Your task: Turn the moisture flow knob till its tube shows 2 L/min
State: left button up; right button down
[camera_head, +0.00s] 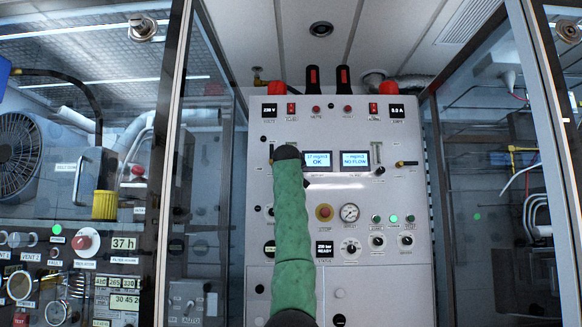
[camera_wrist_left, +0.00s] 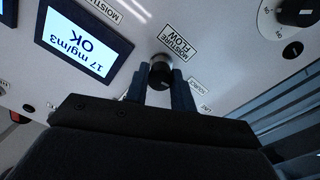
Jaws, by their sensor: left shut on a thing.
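The moisture flow knob (camera_wrist_left: 161,65) is a small dark round knob beside its "MOISTURE FLOW" label (camera_wrist_left: 179,43) in the left wrist view. My left gripper (camera_wrist_left: 160,84) is shut on it, one blue-grey finger on each side. In the head view my green left arm reaches up to the panel (camera_head: 340,215), and its dark wrist hides the knob and fingers. The flow tube (camera_head: 292,150) above the knob is mostly covered by the wrist, and its reading cannot be made out. My right gripper is not in view.
A left display (camera_head: 318,159) reads 17 mg/m3 OK; it also shows in the wrist view (camera_wrist_left: 83,40). The right display (camera_head: 355,159) reads NO FLOW, beside another tube (camera_head: 376,157). A red button (camera_head: 324,212) and gauge (camera_head: 349,212) sit below. Glass-fronted cabinets flank the panel.

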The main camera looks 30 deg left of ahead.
pick_arm(q)
jog(key=n+p, duration=0.2)
jog(key=shift+n, duration=0.4)
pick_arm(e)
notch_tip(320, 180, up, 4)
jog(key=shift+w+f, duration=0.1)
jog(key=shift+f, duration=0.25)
pick_arm(q)
jog(key=o, duration=1)
jog(key=shift+c, duration=0.2)
jog(key=b+v, duration=0.1)
jog(key=v, duration=0.6)
jog(key=shift+s, duration=0.35)
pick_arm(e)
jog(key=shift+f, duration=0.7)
pick_arm(q)
jog(key=shift+d, duration=0.15)
